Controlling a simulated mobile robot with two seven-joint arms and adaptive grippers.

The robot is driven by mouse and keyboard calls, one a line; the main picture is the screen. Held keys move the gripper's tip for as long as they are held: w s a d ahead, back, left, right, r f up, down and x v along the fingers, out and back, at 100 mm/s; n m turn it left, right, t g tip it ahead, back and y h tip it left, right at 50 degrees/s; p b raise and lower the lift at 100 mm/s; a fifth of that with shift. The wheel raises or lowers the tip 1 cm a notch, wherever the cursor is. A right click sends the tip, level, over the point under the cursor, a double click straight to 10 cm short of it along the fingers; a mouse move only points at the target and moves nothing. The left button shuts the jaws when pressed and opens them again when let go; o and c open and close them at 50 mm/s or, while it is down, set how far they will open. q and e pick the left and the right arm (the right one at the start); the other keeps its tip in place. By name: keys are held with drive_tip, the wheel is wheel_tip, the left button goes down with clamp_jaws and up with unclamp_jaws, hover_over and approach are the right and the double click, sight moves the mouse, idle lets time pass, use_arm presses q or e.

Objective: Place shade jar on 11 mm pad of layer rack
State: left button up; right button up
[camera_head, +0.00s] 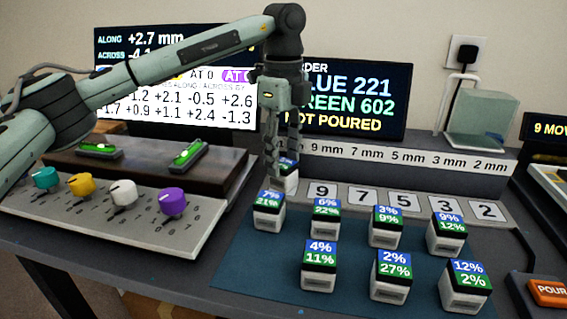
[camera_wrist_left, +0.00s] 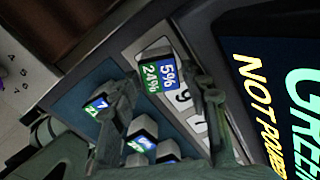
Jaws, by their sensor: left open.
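A shade jar (camera_head: 290,182) with a blue and green top stands at the left end of the layer rack (camera_head: 333,204), beside the 9 pad, where the 11 mm pad lies; the jar hides the pad's number. In the left wrist view its top reads 5% and 24% on the jar (camera_wrist_left: 157,77). My left gripper (camera_head: 283,160) points down over this jar, fingers apart. In the left wrist view the fingers of the gripper (camera_wrist_left: 168,92) are on either side of the jar; I cannot tell whether they touch it. My right gripper is not in view.
Several other jars, such as the 4%/11% jar (camera_head: 319,267), stand on the blue mat (camera_head: 262,275) in front of the rack. A panel with coloured knobs (camera_head: 122,193) is at the left. An orange POUR button (camera_head: 549,292) is at the right. Display screens stand behind.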

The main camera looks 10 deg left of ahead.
sight(284, 163)
use_arm(q)
wheel_tip(284, 163, up, 10)
idle(0.3)
drive_tip(key=shift+r, duration=0.1)
